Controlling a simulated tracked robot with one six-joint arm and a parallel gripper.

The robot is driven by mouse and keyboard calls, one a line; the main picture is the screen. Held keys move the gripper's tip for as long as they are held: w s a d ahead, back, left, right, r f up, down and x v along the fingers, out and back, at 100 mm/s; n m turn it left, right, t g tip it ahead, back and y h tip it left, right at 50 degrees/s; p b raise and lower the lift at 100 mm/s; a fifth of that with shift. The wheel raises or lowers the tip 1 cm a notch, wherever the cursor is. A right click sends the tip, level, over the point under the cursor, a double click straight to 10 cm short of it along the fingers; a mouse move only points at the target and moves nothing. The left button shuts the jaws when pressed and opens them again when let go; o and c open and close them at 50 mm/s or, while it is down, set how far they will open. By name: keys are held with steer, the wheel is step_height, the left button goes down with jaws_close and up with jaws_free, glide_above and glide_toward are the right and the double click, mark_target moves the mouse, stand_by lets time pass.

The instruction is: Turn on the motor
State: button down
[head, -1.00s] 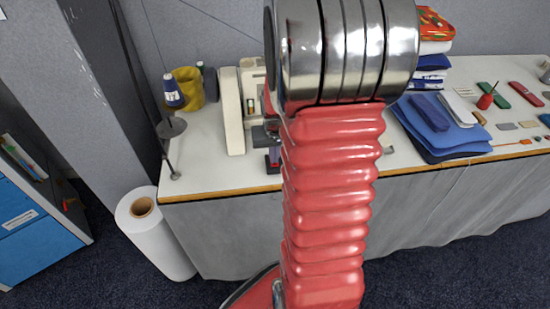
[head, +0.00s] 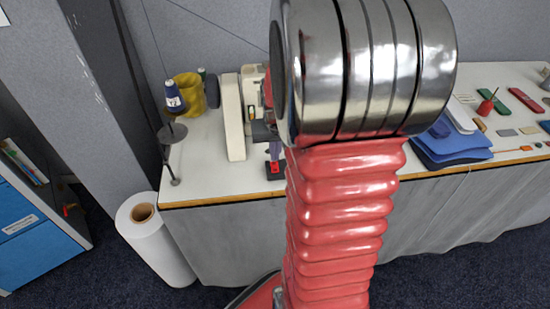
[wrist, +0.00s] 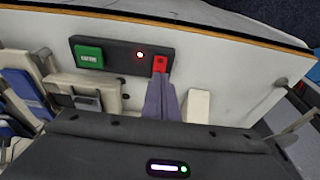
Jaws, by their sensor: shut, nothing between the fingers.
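In the head view the red button (head: 275,167) shows low beside my arm. My gripper (wrist: 161,78) is shut and empty, its purple-grey fingertips right at the red button's lower edge; I cannot tell if they touch it. My gripper also shows in the head view (head: 274,155). A cream sewing machine (head: 232,118) stands behind, partly hidden by my arm.
The white table (head: 205,175) has a wooden edge. A yellow cup (head: 190,93) and a blue thread cone (head: 174,97) stand at its left. Folded blue cloth (head: 452,147) lies to the right. A white roll (head: 158,245) stands on the floor.

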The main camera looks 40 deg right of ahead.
steer(key=s+a+v, duration=0.1)
steer(key=v, duration=0.8)
steer(key=shift+s+f, duration=0.3)
steer(key=shift+s, duration=0.05)
steer(key=shift+a, duration=0.1)
steer(key=s+a+r+n+t, duration=0.1)
steer(key=s+a+r+n, duration=0.1)
steer(key=a, duration=0.6)
steer(key=s+a+r+n+t+y, duration=0.1)
steer(key=s+a+r+n, duration=0.1)
steer(key=a, duration=0.6)
steer(key=s+a+r+n+t, duration=0.1)
steer(key=s+a+r+n, duration=0.1)
steer(key=a, duration=0.6)
step_height(320, 180, up, 2)
steer(key=shift+s+r+n+y, duration=0.1)
steer(key=shift+s+n+y, duration=0.2)
steer(key=shift+s+n, duration=0.15)
steer(key=shift+a, duration=0.15)
